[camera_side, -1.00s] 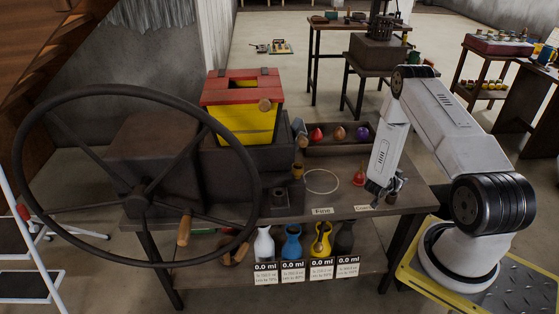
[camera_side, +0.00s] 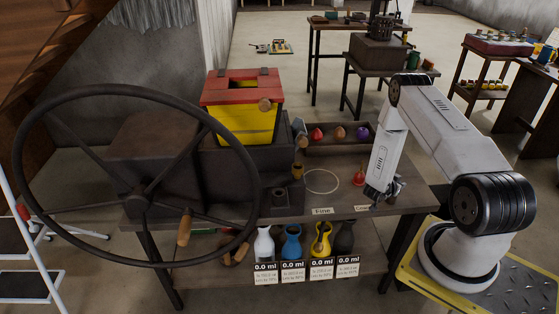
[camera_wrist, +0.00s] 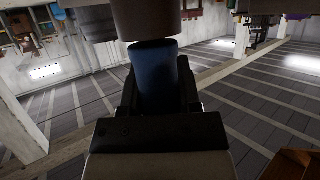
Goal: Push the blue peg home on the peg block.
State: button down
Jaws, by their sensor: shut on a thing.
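My gripper (camera_wrist: 157,95) is shut on a blue cylinder, the blue peg (camera_wrist: 157,70), which stands out between the dark fingers in the wrist view. The peg's far end meets or lies just behind a brownish round body (camera_wrist: 147,18) at the top of that view; I cannot tell whether it is inserted. In the side view my gripper (camera_side: 374,194) is low at the right front of the table, beside a small dark brown round thing (camera_side: 396,184). The peg is too small to make out there, and I cannot identify the peg block for sure.
The brown table (camera_side: 340,195) carries a white ring, a red flask-like thing (camera_side: 359,177) close left of my gripper, and a tray (camera_side: 345,148) of coloured pieces. A large wheel (camera_side: 20,165) and a yellow-red box (camera_side: 243,120) stand left. Vases sit on the lower shelf.

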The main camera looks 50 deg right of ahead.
jog(key=shift+f, duration=0.3)
jog(key=shift+c, duration=1.2)
grip_release()
jog(key=shift+a+r, duration=0.1)
jog(key=shift+a, duration=0.05)
jog(key=v, duration=0.7)
jog(key=shift+a, duration=0.25)
